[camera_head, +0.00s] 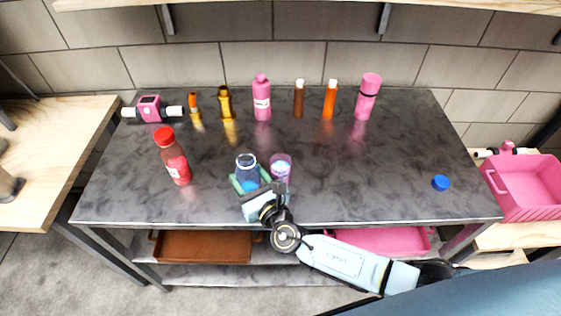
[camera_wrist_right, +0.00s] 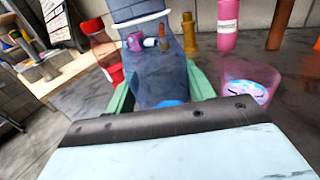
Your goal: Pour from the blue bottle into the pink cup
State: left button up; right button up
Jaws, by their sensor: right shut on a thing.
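The blue bottle (camera_head: 247,172) is translucent and stands near the front middle of the dark table, its cap off. My right gripper (camera_head: 250,184) is shut on it, with green fingers on both sides of its body; the bottle (camera_wrist_right: 150,55) also fills the upper left of the right wrist view. It looks close to upright. The pink cup (camera_head: 281,167) is translucent and stands just right of the bottle, apart from the fingers. In the right wrist view the cup (camera_wrist_right: 252,80) shows a blue and white patch inside. My left gripper is not seen.
A blue cap (camera_head: 440,183) lies on the table (camera_head: 360,190) at the right. A red bottle (camera_head: 173,157) stands left of the gripper. Several bottles, including a pink one (camera_head: 262,97), line the back.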

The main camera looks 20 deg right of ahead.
aim_at(251, 171)
jog(key=shift+r+p, duration=2.25)
jog(key=shift+r, duration=0.35)
jog(key=shift+f, duration=0.1)
